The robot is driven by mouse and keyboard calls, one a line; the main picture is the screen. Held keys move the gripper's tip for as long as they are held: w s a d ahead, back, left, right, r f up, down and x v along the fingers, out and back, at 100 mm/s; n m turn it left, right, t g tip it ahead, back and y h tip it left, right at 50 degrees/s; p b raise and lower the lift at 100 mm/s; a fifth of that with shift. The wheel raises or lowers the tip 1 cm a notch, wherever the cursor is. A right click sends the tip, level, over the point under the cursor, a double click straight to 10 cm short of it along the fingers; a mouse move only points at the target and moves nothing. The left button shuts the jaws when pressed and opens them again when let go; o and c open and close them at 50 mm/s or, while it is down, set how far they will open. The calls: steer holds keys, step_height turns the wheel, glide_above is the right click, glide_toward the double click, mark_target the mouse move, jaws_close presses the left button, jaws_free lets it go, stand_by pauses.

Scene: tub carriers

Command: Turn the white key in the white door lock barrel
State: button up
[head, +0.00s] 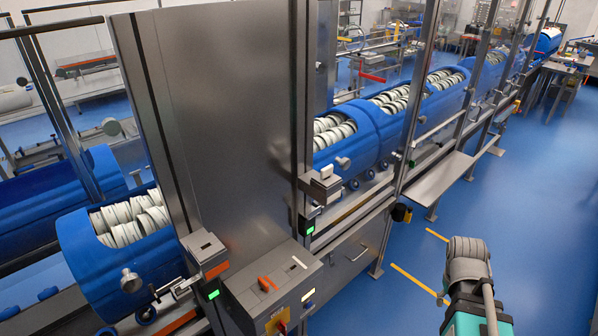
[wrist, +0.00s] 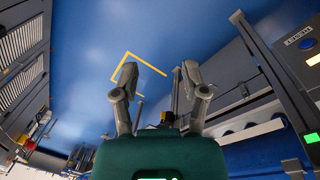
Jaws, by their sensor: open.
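A small white bar-shaped piece (head: 299,262), which looks like the white key, sits on the sloped top of the grey control box (head: 245,290) in the head view. An orange handle (head: 267,284) is beside it on the left. The barrel under the white piece is too small to make out. In the wrist view my gripper (wrist: 160,74) has its two grey fingers spread apart, with nothing between them. It is well away from the white piece, over blue floor.
A tall steel panel (head: 225,110) rises behind the control box. Blue tub carriers (head: 345,135) with white discs line the machine. A red switch (head: 277,322) sits on the box's front. A steel shelf (head: 440,178) juts out. Blue floor (head: 540,200) on the right is clear.

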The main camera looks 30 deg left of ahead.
steer(key=w+a+r+n+t+h+p, duration=0.1)
steer(key=w+a+r+n+h+p, duration=0.15)
steer(key=a+n, duration=0.2)
steer(key=w+a+r+n+t+h+p, duration=0.1)
steer(key=w+a+r+n+t, duration=0.1)
steer(key=w+a+r+n, duration=0.3)
steer(key=n+t+p, duration=0.8)
steer(key=n+t, duration=0.2)
steer(key=n, duration=0.9)
glide_toward(332, 170)
steer(key=s+a+r, duration=0.1)
steer(key=s+a, duration=0.1)
steer(key=s, duration=0.1)
steer(key=shift+w, duration=0.15)
steer(key=shift+w+f+b, duration=0.1)
steer(key=shift+w+b, duration=0.05)
steer(key=shift+b, duration=0.15)
steer(key=b+x, duration=0.2)
steer(key=x, duration=0.4)
steer(key=b+x, duration=0.2)
steer(key=x, duration=0.3)
steer(key=shift+w+d+f, duration=0.2)
steer(key=shift+f, duration=0.15)
steer(key=shift+b+x, duration=0.3)
steer(key=shift+x, duration=0.55)
steer(key=shift+d+r, duration=0.1)
